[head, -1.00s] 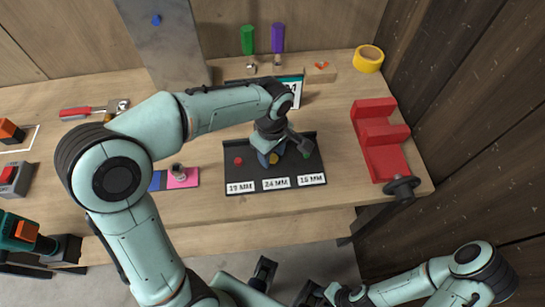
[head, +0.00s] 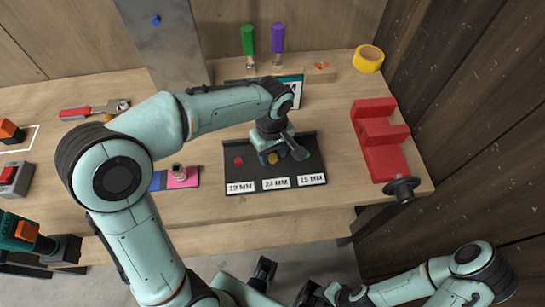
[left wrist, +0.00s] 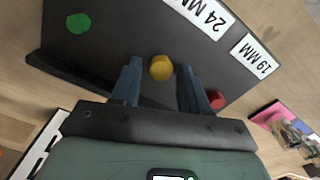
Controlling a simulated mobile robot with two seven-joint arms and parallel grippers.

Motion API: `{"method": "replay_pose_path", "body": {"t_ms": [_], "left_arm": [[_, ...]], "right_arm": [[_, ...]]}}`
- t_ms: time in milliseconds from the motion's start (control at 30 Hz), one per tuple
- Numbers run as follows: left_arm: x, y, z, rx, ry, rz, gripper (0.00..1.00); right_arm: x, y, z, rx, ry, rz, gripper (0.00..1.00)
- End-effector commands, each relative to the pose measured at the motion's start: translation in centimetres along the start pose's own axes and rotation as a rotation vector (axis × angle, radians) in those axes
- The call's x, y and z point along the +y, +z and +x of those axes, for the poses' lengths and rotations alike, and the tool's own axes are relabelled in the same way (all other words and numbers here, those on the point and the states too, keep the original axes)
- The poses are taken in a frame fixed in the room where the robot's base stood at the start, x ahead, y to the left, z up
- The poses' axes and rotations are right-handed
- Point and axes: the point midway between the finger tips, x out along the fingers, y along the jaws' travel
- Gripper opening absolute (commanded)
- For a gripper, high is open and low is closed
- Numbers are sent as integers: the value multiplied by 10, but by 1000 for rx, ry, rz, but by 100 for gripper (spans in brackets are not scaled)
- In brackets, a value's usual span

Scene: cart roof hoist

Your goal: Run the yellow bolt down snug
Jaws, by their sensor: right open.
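The yellow bolt (head: 273,158) sits in the middle of a dark tray (head: 240,174), above the 24 MM label. In the left wrist view its round yellow head (left wrist: 161,67) lies between the two blue fingers of my left gripper (left wrist: 158,84). Gaps show on both sides of the head, so the fingers are open around it, not touching. In the head view my left gripper (head: 272,148) is down over the tray and partly covers the bolt's surroundings. My right gripper (head: 286,283) is open and empty at the bottom, away from the bench. How far the bolt is threaded in cannot be seen.
A red bolt (head: 238,160) and a green bolt (head: 307,154) flank it on the tray. Green and purple-handled tools (head: 248,40) stand behind. A pink pad with a metal socket (head: 180,174) lies left.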

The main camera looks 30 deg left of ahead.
Motion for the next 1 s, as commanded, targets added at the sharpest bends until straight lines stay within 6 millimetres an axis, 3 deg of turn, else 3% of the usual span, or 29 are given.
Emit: {"method": "replay_pose_path", "body": {"t_ms": [367,1000], "left_arm": [[0,0,-3,0,0,-2,45],[0,0,-72,1,1,-2,45]], "right_arm": [[-1,0,-2,1,0,0,43],[-24,-12,-55,26,-9,-9,43]]}}
